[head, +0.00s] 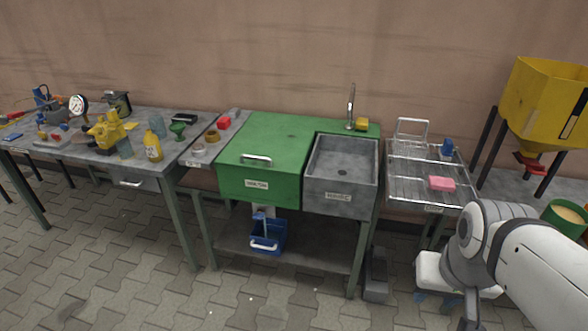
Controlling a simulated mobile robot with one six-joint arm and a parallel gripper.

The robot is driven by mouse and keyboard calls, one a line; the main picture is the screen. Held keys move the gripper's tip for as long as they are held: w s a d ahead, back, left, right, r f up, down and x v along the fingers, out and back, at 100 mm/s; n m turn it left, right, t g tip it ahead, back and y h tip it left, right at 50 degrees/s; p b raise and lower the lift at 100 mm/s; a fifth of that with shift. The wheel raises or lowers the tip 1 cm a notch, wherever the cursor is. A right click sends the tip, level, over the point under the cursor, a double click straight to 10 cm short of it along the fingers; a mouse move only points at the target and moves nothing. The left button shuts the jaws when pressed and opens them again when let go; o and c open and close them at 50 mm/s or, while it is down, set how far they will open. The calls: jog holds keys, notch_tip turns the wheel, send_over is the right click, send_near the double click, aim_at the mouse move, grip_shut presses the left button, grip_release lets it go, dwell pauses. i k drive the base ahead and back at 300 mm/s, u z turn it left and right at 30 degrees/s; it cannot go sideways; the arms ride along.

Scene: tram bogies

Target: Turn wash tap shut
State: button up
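The wash tap (351,104) is a thin, upright metal tap at the back edge of the grey sink basin (342,192). Its handle is too small to make out, and I cannot tell whether water runs from it. The basin looks empty, with a dark drain in its floor and a label on its front. My arm shows at the lower right, well apart from the tap. I cannot make out my gripper's fingers in this view.
A yellow block (362,124) lies beside the tap. A green cabinet (262,140) adjoins the basin on the left. A wire rack (412,174) with a pink block (442,184) stands at right. A cluttered workbench (150,165) is at left. The paved floor in front is clear.

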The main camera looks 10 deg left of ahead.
aim_at(260, 215)
jog(key=z, duration=2.2)
jog(key=k, duration=1.4)
jog(key=u, duration=1.65)
jog(key=i, duration=1)
jog(key=u, duration=0.05)
